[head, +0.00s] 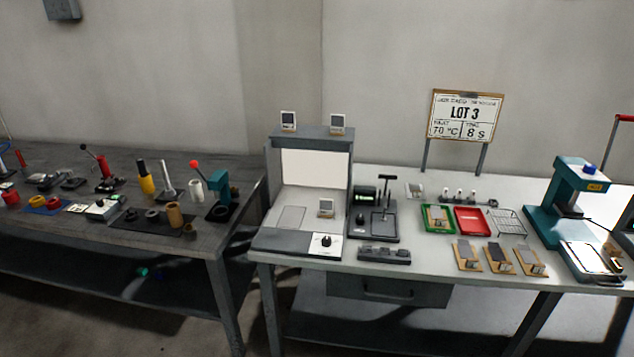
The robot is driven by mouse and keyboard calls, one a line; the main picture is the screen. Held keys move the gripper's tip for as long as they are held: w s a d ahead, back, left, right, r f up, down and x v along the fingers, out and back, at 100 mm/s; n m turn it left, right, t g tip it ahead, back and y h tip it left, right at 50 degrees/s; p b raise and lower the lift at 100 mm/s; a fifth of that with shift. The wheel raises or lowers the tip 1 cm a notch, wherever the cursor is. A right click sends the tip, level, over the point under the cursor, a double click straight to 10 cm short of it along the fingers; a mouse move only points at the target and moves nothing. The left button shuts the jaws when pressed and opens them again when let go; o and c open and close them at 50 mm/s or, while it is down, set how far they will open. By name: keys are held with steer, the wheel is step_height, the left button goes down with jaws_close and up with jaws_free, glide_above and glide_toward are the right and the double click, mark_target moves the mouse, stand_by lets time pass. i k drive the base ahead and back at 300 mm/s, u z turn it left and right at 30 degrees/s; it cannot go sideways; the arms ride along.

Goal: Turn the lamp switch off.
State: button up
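A grey booth (338,139) with a pale, bright back panel (313,170) stands at the left end of the light worktable. A black rotary knob (326,241) sits on a white plate at the booth's front right corner. It looks like the lamp switch, but its marks are too small to read, so I cannot tell its setting. A small display device (326,207) stands inside the booth, and two similar ones stand on its top. My gripper is not in view.
A dark press (375,224) with a T-handle stands right of the booth, with a black block (384,255) in front. Green (437,230) and red trays (472,220) and a teal press (572,190) stand farther right. The left bench (190,240) holds many tools.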

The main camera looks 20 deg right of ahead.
mark_target(326, 240)
steer(key=z, duration=0.15)
steer(key=k, duration=0.85)
steer(key=u, duration=0.8)
steer(key=i, duration=1)
steer(key=u, duration=0.05)
